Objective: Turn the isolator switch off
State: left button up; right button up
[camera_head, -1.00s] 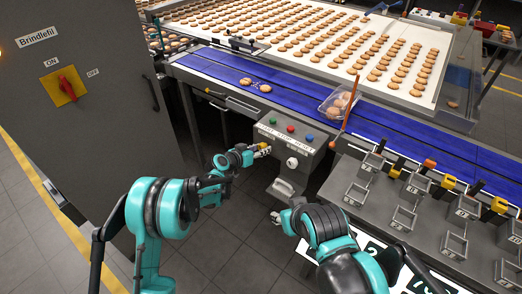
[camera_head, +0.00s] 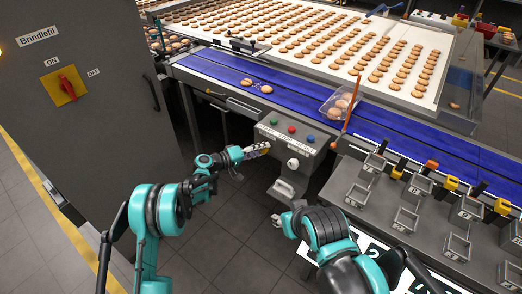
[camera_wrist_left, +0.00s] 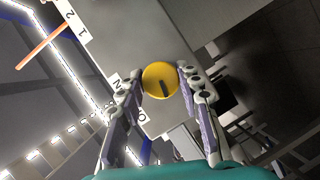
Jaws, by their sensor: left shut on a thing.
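The isolator switch (camera_head: 66,87) is a red handle on a yellow plate on the grey cabinet at the left in the head view. Its handle leans toward the ON label, with OFF to the right. My left gripper (camera_head: 264,149) is far from it, at the left side of the button box. In the left wrist view, my left gripper (camera_wrist_left: 161,80) is shut on a yellow round knob (camera_wrist_left: 154,73) with a dark bar. In the head view the fingers mostly hide this knob. My right gripper (camera_head: 276,220) is low in the middle, too small to read.
The button box (camera_head: 312,142) has green, red and blue buttons and a white dial. The blue conveyor (camera_head: 230,72) runs behind it, with a clear tray (camera_head: 327,104) of biscuits. Metal bins (camera_head: 405,218) stand at the right. Open floor lies between cabinet and box.

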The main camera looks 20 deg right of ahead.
pick_arm(q)
jog(key=shift+f+n+h, duration=0.1)
jog(key=shift+n+h, duration=0.5)
jog(key=shift+n, duration=0.4)
jog(key=o, duration=1.2)
jog(key=shift+c, duration=0.2)
jog(key=v, duration=1.2)
jog(key=shift+w, duration=0.15)
jog(key=shift+a, duration=0.1)
